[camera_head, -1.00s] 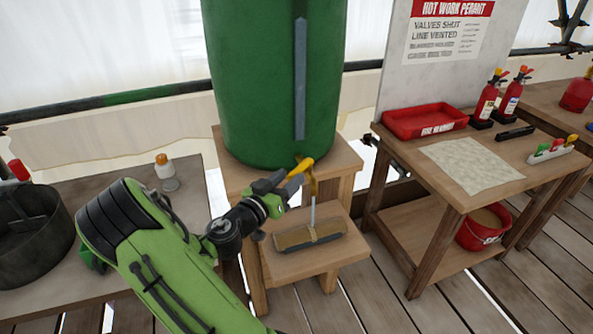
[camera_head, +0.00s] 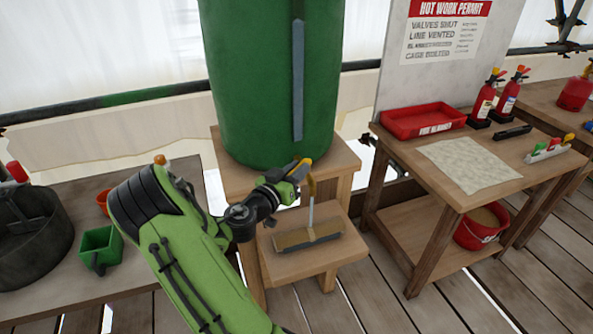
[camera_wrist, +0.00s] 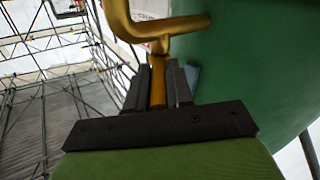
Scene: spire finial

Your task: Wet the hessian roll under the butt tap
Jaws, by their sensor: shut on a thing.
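The green water butt (camera_head: 268,80) stands on a wooden stand, with a brass tap (camera_head: 311,186) low on its front. A pale stream of water (camera_head: 311,212) falls from the tap. Below it, the brown hessian roll (camera_head: 292,238) lies flat in a dark shallow tray on the low wooden step, and the stream comes down at its middle. My gripper (camera_head: 300,172) is at the tap, apart from the roll. In the wrist view my gripper (camera_wrist: 158,82) is shut on the brass tap lever (camera_wrist: 158,95); the tap body (camera_wrist: 165,25) shows above it.
A bench at right holds a red tray (camera_head: 425,122), a pale cloth (camera_head: 470,165) and red extinguishers (camera_head: 484,102). A red bucket (camera_head: 482,227) stands on its lower shelf. At left are a green box (camera_head: 100,246) and a dark round pot (camera_head: 32,240).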

